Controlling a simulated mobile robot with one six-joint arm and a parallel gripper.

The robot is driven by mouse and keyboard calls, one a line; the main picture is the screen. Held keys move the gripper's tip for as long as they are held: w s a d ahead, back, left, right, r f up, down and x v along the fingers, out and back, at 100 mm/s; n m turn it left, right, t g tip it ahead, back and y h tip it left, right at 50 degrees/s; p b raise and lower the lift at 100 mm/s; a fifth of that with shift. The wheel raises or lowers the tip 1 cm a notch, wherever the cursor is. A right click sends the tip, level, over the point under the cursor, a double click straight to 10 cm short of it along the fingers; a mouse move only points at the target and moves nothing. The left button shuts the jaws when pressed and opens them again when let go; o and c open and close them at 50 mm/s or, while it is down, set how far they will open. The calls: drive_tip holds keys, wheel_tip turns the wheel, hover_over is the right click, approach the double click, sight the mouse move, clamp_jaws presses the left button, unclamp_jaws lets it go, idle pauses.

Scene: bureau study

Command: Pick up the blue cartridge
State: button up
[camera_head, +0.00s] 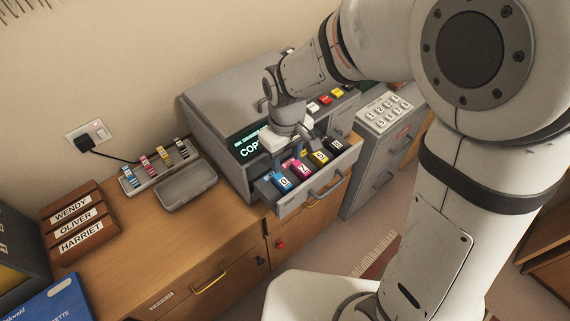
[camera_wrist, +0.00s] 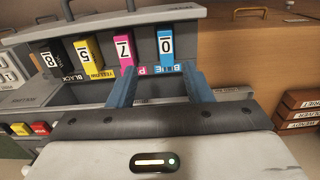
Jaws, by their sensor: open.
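The blue cartridge (camera_head: 282,184), marked 0, stands in the open drawer (camera_head: 292,207) of the grey copier, at the drawer's near-left end. In the wrist view the blue cartridge (camera_wrist: 165,45) shows beyond my fingertips, roughly between them, with its lower part at a "BLUE" label. My gripper (camera_wrist: 162,76) is open and empty, its two blue fingers apart. In the head view my gripper (camera_head: 286,147) hangs over the drawer's back side, close to the cartridges. I cannot tell whether a finger touches anything.
Magenta (camera_head: 300,168), yellow (camera_head: 320,157) and black (camera_head: 336,146) cartridges stand beside it in the drawer. Another blue cartridge (camera_head: 128,177) lies in a tray on the desk with others. The copier body (camera_head: 215,105) rises behind the drawer. An empty grey tray (camera_head: 188,186) and name blocks (camera_head: 75,222) sit left.

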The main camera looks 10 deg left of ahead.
sight(282, 180)
drive_tip(key=shift+s+a+f+p, duration=0.1)
drive_tip(key=shift+a+f+p, duration=0.1)
drive_tip(key=shift+f, duration=1.1)
drive_tip(key=shift+s+a+f+p, duration=0.1)
drive_tip(key=shift+f+p, duration=0.1)
drive_tip(key=shift+f, duration=1.15)
drive_tip(key=shift+s+a+f+p, duration=0.1)
drive_tip(key=shift+f+p, duration=0.1)
drive_tip(key=shift+f, duration=1.1)
drive_tip(key=shift+c, duration=0.5)
clamp_jaws()
